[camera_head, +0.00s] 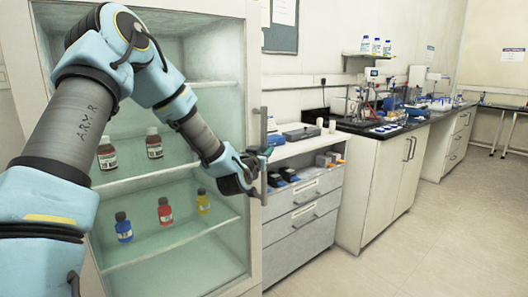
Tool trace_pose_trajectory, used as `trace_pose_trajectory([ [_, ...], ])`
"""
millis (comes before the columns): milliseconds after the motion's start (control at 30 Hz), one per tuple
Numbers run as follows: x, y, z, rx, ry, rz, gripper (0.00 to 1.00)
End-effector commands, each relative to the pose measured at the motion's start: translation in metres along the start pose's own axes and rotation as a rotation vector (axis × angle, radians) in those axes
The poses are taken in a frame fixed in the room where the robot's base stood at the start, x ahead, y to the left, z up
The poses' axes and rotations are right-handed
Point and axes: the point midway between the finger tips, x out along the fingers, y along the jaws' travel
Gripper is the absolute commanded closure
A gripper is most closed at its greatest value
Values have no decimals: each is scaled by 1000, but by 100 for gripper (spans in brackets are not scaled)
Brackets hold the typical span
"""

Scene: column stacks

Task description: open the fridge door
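The fridge is a tall white cabinet (254,60) with a glass front at the left of the head view. Its door looks shut. A vertical grey handle (264,122) runs along the right edge of the door. My gripper (264,160) is at the handle, with its fingers at the handle's middle height. The fingers are small and partly overlap the handle, so I cannot tell whether they are closed around it. My arm crosses in front of the glass and hides part of the upper shelves.
Bottles stand on shelves inside, including a blue one (124,228), a red one (165,211) and a yellow one (203,202). A drawer unit (305,215) stands close on the right. The floor (420,235) at right is clear.

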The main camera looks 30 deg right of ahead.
Motion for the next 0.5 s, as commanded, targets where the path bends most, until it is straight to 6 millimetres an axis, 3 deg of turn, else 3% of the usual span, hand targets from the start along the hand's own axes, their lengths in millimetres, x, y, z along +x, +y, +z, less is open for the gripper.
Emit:
trace_pose_trajectory([
  [33, 0, 0, 0, 0, 0, 0, 73],
  [267, 0, 0, 0, 0, 0, 0, 99],
  [500, 0, 0, 0, 0, 0, 0, 100],
])
